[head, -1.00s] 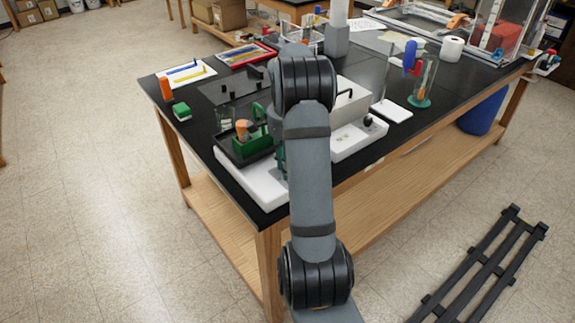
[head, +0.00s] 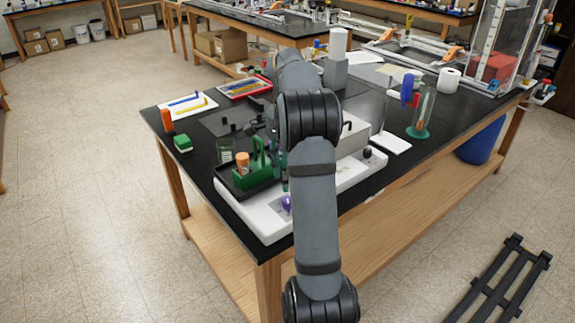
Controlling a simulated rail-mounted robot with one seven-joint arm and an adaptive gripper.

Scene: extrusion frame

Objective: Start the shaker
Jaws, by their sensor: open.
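The shaker (head: 262,222) is a white base at the table's near left corner. Its black platform (head: 228,190) carries a green rack (head: 262,172) with an orange-capped vial (head: 242,162). A purple knob (head: 287,202) shows on the base's front, close to my arm's left edge. My gripper (head: 284,180) is mostly hidden behind my arm. Only a small dark part shows, just right of the green rack and above the knob in the picture. It is open; whether it touches anything cannot be told.
A white device with a black knob (head: 367,153) stands right of my arm. A glass cylinder with a green base (head: 418,132) is farther right. An orange cylinder (head: 167,121) and a green block (head: 182,143) stand at the left. The black tabletop (head: 200,160) is clear beside them.

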